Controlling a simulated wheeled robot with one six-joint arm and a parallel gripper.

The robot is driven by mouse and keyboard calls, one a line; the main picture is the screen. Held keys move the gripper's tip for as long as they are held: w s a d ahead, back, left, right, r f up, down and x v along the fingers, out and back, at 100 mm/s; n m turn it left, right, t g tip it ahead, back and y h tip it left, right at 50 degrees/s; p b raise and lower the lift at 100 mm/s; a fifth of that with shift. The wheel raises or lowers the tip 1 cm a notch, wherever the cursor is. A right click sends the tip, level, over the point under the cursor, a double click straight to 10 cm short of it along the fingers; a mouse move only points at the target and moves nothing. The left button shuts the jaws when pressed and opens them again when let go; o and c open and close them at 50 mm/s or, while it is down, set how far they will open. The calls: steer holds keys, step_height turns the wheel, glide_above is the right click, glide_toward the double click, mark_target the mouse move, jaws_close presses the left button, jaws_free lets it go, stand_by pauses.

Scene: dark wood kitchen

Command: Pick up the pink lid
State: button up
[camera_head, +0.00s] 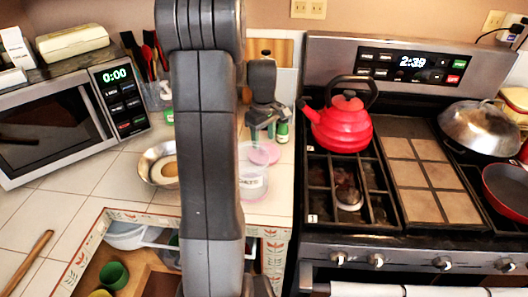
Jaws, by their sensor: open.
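The pink lid (264,153) lies on top of a clear labelled container (253,184) on the tiled counter, left of the stove. My gripper (266,133) is above the lid with its fingers pointing down. The fingers are open, and nothing shows between them. From this view I cannot tell how far the fingertips are from the lid or whether they touch it. My arm hides the counter just left of the container and part of the container's left side.
A red kettle (341,124) stands on the stove (390,235) to the right. A metal bowl (154,164) is left of my arm, near the microwave (60,128). Green-topped jars (283,131) stand behind the lid. An open drawer (150,275) is below the counter.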

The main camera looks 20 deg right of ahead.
mark_target(275, 153)
steer(key=shift+f, duration=1.6)
steer(key=shift+c, duration=0.4)
steer(key=c, duration=1)
steer(key=shift+o, duration=0.2)
steer(key=shift+r, duration=0.1)
